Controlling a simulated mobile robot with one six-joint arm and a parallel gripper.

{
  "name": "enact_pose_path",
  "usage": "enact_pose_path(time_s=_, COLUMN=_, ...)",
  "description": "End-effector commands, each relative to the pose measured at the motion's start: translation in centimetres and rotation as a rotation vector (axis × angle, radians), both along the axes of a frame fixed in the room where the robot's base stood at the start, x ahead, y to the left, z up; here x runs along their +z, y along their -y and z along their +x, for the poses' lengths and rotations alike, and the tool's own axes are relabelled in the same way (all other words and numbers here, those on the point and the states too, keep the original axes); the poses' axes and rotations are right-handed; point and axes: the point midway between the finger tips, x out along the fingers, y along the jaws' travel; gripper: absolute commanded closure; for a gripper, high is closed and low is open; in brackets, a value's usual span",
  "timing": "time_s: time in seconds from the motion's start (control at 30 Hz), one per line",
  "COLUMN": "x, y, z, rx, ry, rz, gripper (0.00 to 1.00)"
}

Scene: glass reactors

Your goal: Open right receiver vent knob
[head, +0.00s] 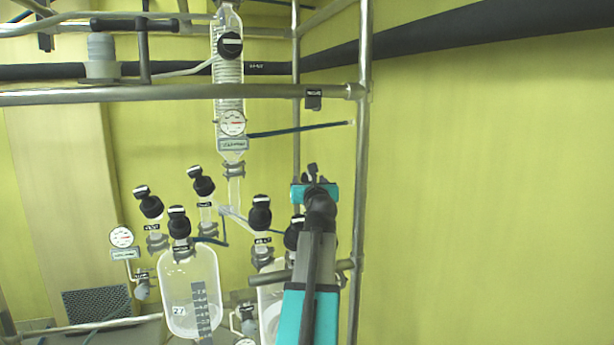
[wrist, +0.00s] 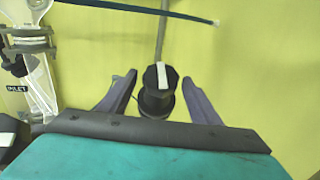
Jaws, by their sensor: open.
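A black knob (wrist: 153,100) with a white pointer bar shows in the wrist view, between the two fingers of my open gripper (wrist: 159,79). The fingers stand apart from the knob on both sides. In the head view my gripper (head: 312,170) is at the right of the glassware, beside the frame's upright pole. The right receiver (head: 270,306) is a glass vessel partly hidden behind my arm. A black knob (head: 260,214) stands above it, and another black knob (head: 293,234) is partly covered by my arm. I cannot tell from the head view which knob is between the fingers.
The left receiver (head: 188,290) stands to the left with several black knobs around it. A glass column (head: 229,90) with a gauge rises behind. A metal upright (head: 361,150) is close to the right of my arm. The yellow wall at the right is clear.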

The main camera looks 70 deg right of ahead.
Motion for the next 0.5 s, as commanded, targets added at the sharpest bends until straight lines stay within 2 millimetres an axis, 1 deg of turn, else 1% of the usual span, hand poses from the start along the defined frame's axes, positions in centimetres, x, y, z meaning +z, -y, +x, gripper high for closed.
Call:
enact_pose_path(time_s=0.03, x=0.2, y=0.7, z=0.3, rx=0.001, ry=0.000, rz=0.001, gripper=0.43)
enact_pose_path(time_s=0.2, x=0.2, y=2.3, z=1.2, rx=0.001, ry=-0.002, rz=0.001, gripper=0.43)
enact_pose_path(time_s=0.33, x=0.1, y=3.2, z=1.7, rx=0.001, ry=-0.001, rz=0.000, gripper=0.43)
enact_pose_path(time_s=0.5, x=0.0, y=3.9, z=2.1, rx=0.002, ry=-0.002, rz=0.001, gripper=0.43)
